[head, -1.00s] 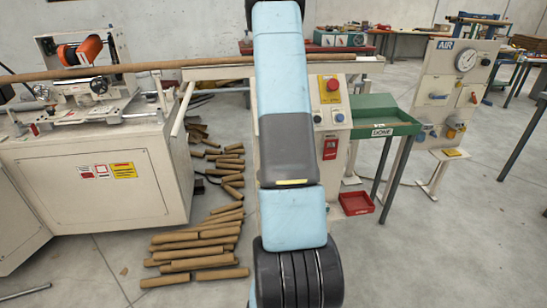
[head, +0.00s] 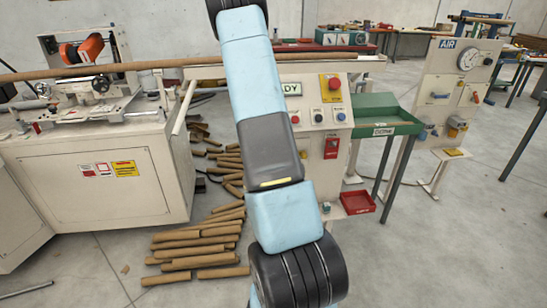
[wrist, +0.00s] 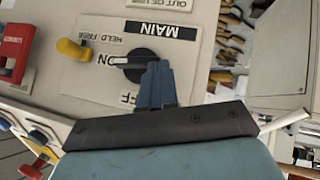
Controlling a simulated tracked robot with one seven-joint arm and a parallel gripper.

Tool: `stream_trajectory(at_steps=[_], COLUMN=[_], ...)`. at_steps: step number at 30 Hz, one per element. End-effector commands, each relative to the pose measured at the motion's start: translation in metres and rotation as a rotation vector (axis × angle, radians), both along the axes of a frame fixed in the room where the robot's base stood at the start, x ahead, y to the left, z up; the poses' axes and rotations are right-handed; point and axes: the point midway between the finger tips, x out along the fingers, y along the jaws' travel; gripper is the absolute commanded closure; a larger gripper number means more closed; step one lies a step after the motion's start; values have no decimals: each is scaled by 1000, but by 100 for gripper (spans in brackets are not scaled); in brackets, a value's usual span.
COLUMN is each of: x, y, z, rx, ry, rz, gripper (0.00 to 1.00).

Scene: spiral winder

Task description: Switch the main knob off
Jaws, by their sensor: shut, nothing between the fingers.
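In the wrist view the main knob (wrist: 145,57) is a round black dial on a pale plate under an upside-down MAIN label (wrist: 162,30). Its white pointer lies toward the left, beside the ON label (wrist: 104,63). A partly covered label ending in FF (wrist: 128,98) sits below the pointer. My gripper (wrist: 156,68) is shut, with its blue fingertips at the knob's lower right edge, hiding part of it. I cannot tell whether they touch it. In the head view my arm crosses the picture; the gripper and knob are not seen there.
A yellow lever (wrist: 72,49) and a red block (wrist: 14,52) stand left of the knob. The head view shows a control panel with a red emergency button (head: 333,84), a green tray (head: 375,114), an air panel (head: 452,85) and cardboard tubes (head: 205,250) on the floor.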

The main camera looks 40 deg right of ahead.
Motion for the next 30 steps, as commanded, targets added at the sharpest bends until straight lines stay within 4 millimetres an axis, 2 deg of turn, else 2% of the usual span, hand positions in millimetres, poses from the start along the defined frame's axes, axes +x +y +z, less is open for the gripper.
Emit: stream_trajectory(at_steps=[30], x=[4], y=[5], z=[-13], rx=[-259], ry=[159], rz=[3], gripper=[100])
